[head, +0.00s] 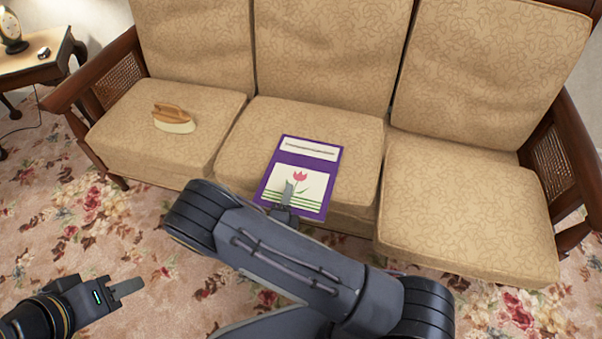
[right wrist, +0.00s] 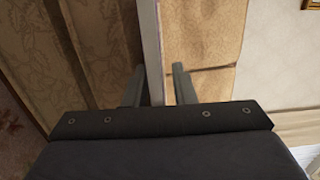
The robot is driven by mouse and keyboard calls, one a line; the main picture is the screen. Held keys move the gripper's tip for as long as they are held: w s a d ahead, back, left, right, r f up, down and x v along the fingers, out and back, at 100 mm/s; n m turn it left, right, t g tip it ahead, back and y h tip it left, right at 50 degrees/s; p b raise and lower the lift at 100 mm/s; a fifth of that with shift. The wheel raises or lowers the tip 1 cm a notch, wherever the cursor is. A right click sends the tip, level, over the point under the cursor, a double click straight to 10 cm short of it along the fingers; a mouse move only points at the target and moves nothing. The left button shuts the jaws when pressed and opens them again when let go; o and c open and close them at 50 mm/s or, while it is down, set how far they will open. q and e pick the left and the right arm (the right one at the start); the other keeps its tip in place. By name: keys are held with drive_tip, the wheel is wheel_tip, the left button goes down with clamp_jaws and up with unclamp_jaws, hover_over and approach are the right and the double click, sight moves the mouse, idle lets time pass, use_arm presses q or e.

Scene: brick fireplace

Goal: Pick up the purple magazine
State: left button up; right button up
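The purple magazine (head: 310,165), with a white title band and a pink tulip picture, lies on the middle sofa cushion, its near end at the cushion's front edge. My right gripper (head: 288,188) is at that near end, one finger showing above the cover. In the right wrist view, the magazine's thin pale edge (right wrist: 151,45) runs between the two fingers of my right gripper (right wrist: 157,80). The fingers stand apart, with a visible gap at the right finger. My left gripper (head: 126,288) is low at the left over the carpet, seen side-on, holding nothing visible.
The beige sofa (head: 455,210) has wooden arms with cane panels. A brown and cream iron-like object (head: 174,118) sits on the left cushion. The right cushion is clear.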

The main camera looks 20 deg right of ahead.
clamp_jaws()
drive_tip(key=shift+r, duration=0.2)
